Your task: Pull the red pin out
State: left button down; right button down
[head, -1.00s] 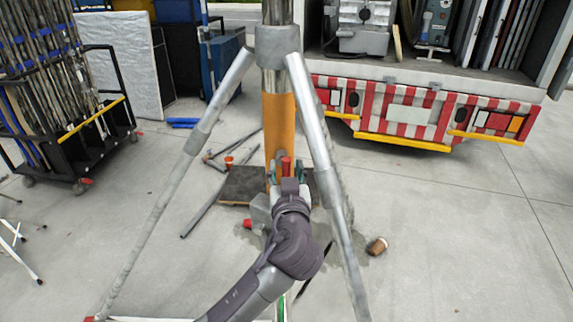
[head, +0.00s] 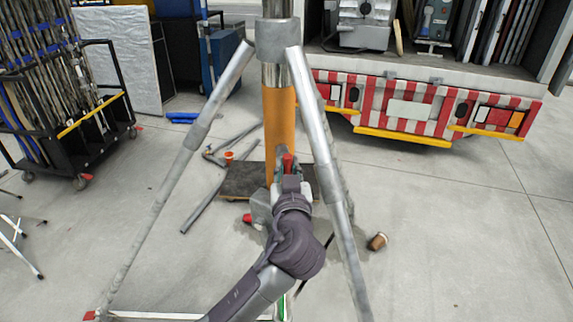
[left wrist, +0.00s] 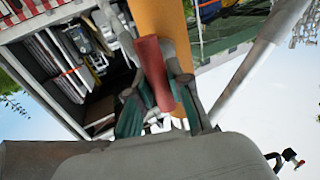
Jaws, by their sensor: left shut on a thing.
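The red pin (head: 287,163) stands up between the fingertips of my left gripper (head: 288,176), in front of the orange section of the tripod's central pole (head: 279,125). In the left wrist view the red pin (left wrist: 154,72) is a tilted red cylinder between the two fingers of my left gripper (left wrist: 155,112). The gripper is shut on it. The orange pole (left wrist: 165,30) is right behind the pin. The lower end of the pin is hidden by the fingers. My right gripper is not seen.
Silver tripod legs (head: 322,150) slope down on both sides of my left arm. A dark base plate (head: 235,182) lies under the pole. A brown cup (head: 377,241) lies at right. A red-and-white striped truck (head: 420,105) stands behind, a pole rack (head: 75,110) at left.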

pick_arm(q)
jog(key=s, duration=0.3)
jog(key=shift+s+d+f+b, duration=0.1)
jog(key=shift+d+f+b, duration=0.05)
jog(key=shift+d+b, duration=0.15)
jog(key=shift+s, duration=0.35)
jog(key=shift+w, duration=0.15)
jog(key=c, duration=1.4)
grip_release()
jog(key=o, duration=0.3)
jog(key=shift+s, duration=0.2)
jog(key=shift+o, duration=0.2)
jog(key=shift+s, duration=0.25)
jog(key=s, duration=1.1)
jog(key=shift+s+d+r, duration=0.2)
jog(key=shift+s+d, duration=0.1)
